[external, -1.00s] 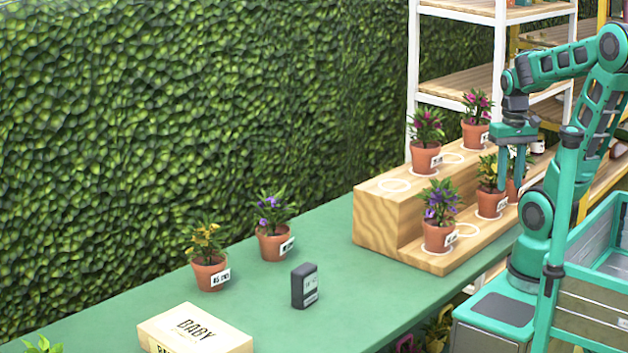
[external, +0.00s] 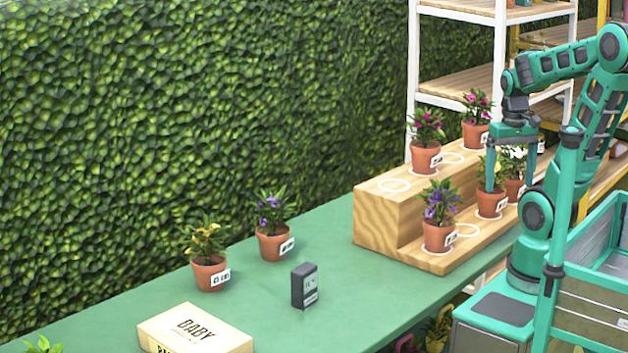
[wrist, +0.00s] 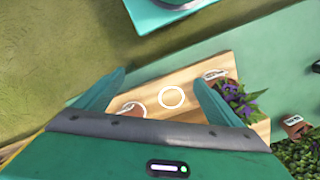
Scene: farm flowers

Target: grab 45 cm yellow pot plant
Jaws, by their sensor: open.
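A yellow-flowered plant in a terracotta pot (external: 209,272) stands upright on the green table, left of centre in the external view. It has a white label too blurred to read now. Another yellow-flowered potted plant (external: 490,203) stands on the lower step of the wooden stand at right, partly hidden by a finger. My gripper (external: 511,168) is open above and around that lower step, far from the table plant. In the wrist view my open gripper (wrist: 160,80) has an empty white ring (wrist: 172,97) below its fingers, with nothing held.
The stepped wooden stand (external: 376,216) carries several other pots, including a purple one (external: 438,236) beside my gripper. A purple plant (external: 273,243), a dark box (external: 304,287) and a cream box (external: 195,332) are on the table.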

